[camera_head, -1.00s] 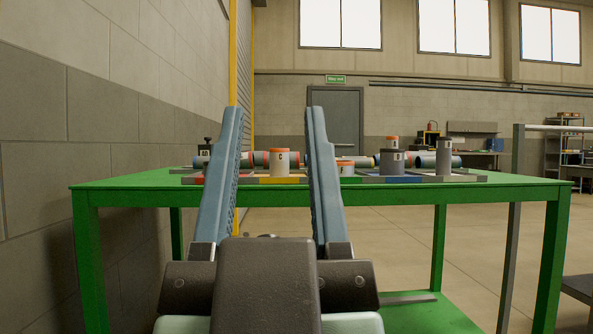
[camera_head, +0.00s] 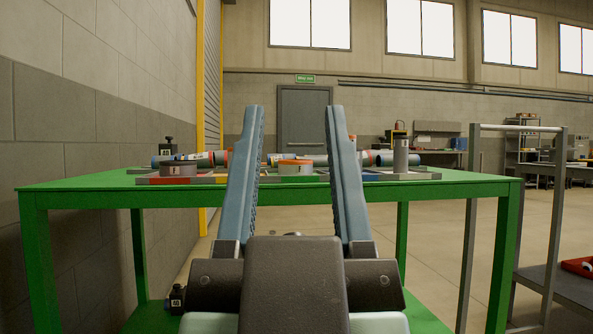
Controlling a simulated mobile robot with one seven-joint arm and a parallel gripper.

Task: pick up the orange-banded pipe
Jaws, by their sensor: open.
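Several pipes lie on the far part of the green table (camera_head: 460,187). A left pipe (camera_head: 190,160) has a blue end and reddish-orange bands near its right end. A right pipe (camera_head: 381,158) has a red band and a blue part. I cannot tell for sure which is the orange-banded one; my fingers hide parts of the row. My gripper (camera_head: 293,112) is open and empty, its fingers pointing up and forward in front of the table, apart from all the pipes.
A black weight (camera_head: 168,147) stands at the left. A block wall (camera_head: 70,120) is close on the left; open floor lies right.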

